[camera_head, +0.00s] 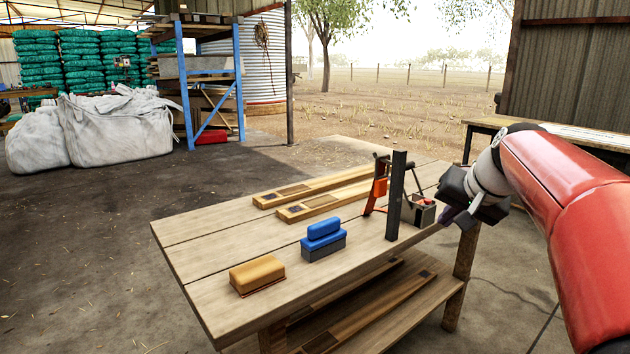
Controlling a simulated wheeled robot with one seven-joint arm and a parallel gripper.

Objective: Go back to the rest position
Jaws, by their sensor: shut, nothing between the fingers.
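My gripper (462,216) is at the end of my red arm, at the right of the head view. It is beside the right end of the wooden workbench (205,262), close to a small dark box (424,212) with a red top. The gripper is seen from behind and the side, and its dark fingers look closed with nothing held. Whether it touches the bench or the box cannot be told.
On the bench are a tan brush-like block (257,275), a blue-topped block (323,242), two wooden bars (325,204), a dark upright post (396,195) and an orange tool (377,188). Another table (590,135) stands behind my arm. Open floor lies left of the bench.

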